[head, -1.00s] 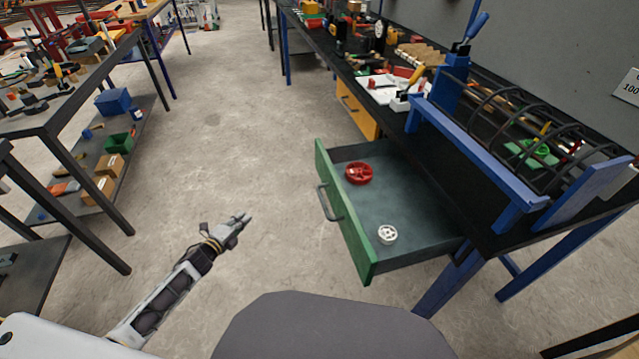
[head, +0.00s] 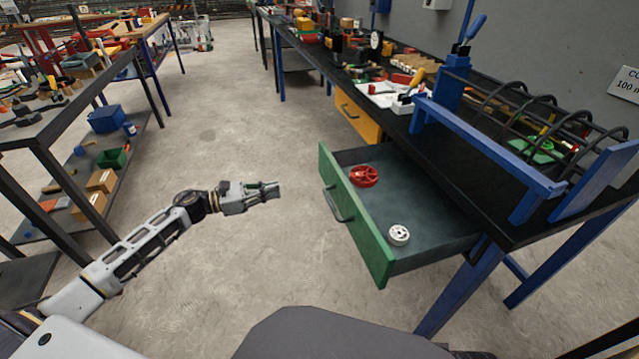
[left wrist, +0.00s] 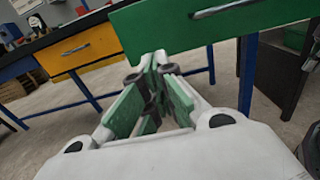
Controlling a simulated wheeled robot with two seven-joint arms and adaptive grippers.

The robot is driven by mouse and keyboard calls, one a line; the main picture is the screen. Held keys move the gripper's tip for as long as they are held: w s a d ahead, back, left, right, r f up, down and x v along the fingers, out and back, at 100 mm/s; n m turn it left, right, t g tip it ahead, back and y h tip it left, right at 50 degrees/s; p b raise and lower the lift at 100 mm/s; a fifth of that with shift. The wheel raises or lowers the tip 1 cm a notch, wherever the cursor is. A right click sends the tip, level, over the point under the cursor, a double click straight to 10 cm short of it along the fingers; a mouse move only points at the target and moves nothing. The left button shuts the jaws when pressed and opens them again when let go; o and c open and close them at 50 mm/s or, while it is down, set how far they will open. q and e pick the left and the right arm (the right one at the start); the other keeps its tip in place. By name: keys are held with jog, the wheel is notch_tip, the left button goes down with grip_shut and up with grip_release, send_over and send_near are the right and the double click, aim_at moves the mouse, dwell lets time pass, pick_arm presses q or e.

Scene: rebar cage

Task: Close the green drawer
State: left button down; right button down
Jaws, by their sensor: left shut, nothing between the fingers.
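The green drawer (head: 357,222) stands pulled out from under the black workbench at the right of the head view. A red wheel (head: 364,176) and a white wheel (head: 399,235) lie inside it. Its dark handle (head: 334,203) is on the green front, which also shows at the top of the left wrist view (left wrist: 170,30). My left gripper (head: 277,189) is shut and empty, to the left of the drawer front and apart from it, pointing toward it. In the left wrist view its fingertips (left wrist: 154,62) appear just below the drawer front. My right gripper is not in view.
A yellow drawer (head: 357,118) sits shut farther along the workbench (head: 440,165). A blue frame with dark rebar hoops (head: 545,110) stands on the bench top. Shelving with boxes (head: 100,180) is at the left. The floor between is clear.

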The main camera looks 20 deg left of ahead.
aim_at(326, 179)
pick_arm(q)
jog(key=shift+w+d, duration=0.15)
